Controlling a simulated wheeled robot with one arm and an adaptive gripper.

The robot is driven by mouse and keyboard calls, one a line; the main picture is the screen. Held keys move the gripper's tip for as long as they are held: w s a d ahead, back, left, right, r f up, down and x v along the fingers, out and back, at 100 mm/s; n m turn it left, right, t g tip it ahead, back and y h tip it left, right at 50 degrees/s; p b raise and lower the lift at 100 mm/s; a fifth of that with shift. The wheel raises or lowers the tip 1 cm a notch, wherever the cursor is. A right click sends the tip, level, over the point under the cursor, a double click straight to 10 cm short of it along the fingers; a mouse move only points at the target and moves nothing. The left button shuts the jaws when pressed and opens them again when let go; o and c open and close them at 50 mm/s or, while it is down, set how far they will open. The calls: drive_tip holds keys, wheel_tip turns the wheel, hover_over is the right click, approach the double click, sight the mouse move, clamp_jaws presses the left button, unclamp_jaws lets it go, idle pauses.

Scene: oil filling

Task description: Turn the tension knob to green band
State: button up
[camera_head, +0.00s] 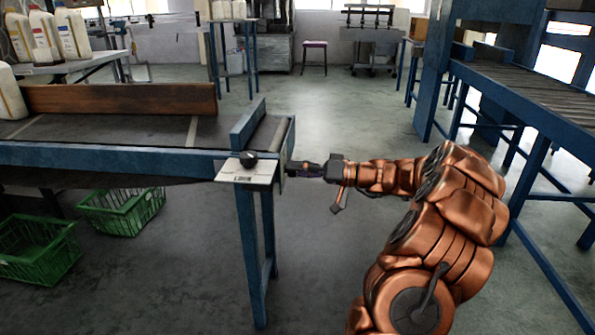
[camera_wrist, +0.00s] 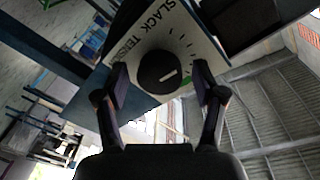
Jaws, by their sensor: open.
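The tension knob (camera_head: 249,158) is a round black knob on a pale plate (camera_head: 232,172) at the near right corner of the blue conveyor table. In the wrist view the knob (camera_wrist: 160,72) has a white pointer line, and the plate (camera_wrist: 186,22) shows the word SLACK, part of another word and tick marks. A small green mark shows at the plate's edge by the right finger. My gripper (camera_wrist: 162,82) is open, with one finger on each side of the knob's lower part. I cannot tell whether the fingers touch it. In the head view my gripper (camera_head: 296,168) is just right of the plate.
The conveyor table (camera_head: 110,160) has a wooden board (camera_head: 120,98) along its back. Green baskets (camera_head: 122,210) stand on the floor below. White jugs (camera_head: 72,35) are at the upper left. A roller conveyor (camera_head: 530,90) stands at right. The floor beyond my arm is open.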

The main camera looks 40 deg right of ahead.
drive_tip(key=shift+c, duration=0.4)
drive_tip(key=c, duration=1)
drive_tip(key=shift+c, duration=0.2)
drive_tip(key=shift+r+m+p, duration=0.15)
drive_tip(key=shift+m+p, duration=0.25)
drive_tip(key=shift+p, duration=0.2)
drive_tip(key=m+g+p, duration=0.1)
drive_tip(key=m+p, duration=0.6)
drive_tip(key=p, duration=0.2)
drive_tip(key=m+p, duration=0.8)
drive_tip(key=p, duration=0.1)
drive_tip(key=shift+f+g+p, duration=0.2)
drive_tip(key=shift+g+p, duration=0.1)
drive_tip(key=shift+g, duration=0.1)
drive_tip(key=shift+f+m, duration=0.1)
drive_tip(key=shift+m, duration=0.2)
